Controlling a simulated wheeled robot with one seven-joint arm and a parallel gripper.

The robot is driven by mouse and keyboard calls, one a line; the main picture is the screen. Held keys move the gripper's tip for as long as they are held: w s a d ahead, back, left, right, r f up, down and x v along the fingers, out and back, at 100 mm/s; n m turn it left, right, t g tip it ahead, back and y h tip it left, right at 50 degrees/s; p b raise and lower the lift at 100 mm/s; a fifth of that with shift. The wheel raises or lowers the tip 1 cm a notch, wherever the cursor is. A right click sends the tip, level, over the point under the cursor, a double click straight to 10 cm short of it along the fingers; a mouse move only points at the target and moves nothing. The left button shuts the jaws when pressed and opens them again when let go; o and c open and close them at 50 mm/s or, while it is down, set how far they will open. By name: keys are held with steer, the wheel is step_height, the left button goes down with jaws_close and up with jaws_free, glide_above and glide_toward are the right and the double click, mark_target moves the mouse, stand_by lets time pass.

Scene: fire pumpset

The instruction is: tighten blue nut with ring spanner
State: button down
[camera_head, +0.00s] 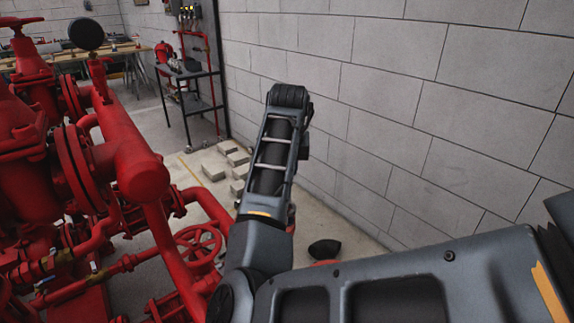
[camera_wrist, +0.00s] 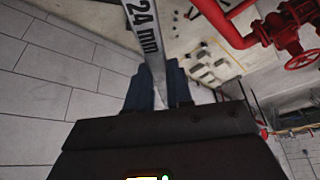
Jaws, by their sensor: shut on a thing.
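My gripper (camera_wrist: 158,88) shows in the wrist view, its two dark blue fingers shut on a grey metal spanner (camera_wrist: 146,32). The spanner's flat shank carries the marking "24 mm" and runs from between the fingers to the top edge of that view. Its far end is cut off there, so I cannot see its ring. In the head view my arm reaches up along the wall, and the gripper and spanner cannot be made out. I do not see a blue nut in either view.
Red pump pipework (camera_head: 130,165) fills the left of the head view, with a red handwheel (camera_head: 198,245) low in the middle. A grey block wall (camera_head: 420,100) stands close on the right. A dark metal table (camera_head: 190,95) and pale blocks (camera_head: 213,171) on the floor lie beyond.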

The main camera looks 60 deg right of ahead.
steer(key=shift+f+b, duration=0.55)
steer(key=shift+f, duration=0.6)
steer(key=shift+s, duration=0.1)
steer(key=s+d+m+g+p, duration=0.1)
steer(key=s+m+g+p, duration=0.2)
steer(key=s+m, duration=0.6)
steer(key=shift+s+d+g+h, duration=0.25)
steer(key=shift+d+g+h, duration=0.05)
stand_by(0.8)
steer(key=shift+w+r+p, duration=0.15)
steer(key=shift+w+p, duration=0.2)
steer(key=shift+p, duration=0.1)
stand_by(0.4)
steer(key=shift+d+r+p, duration=0.15)
steer(key=shift+r+p, duration=1.65)
steer(key=shift+r, duration=0.75)
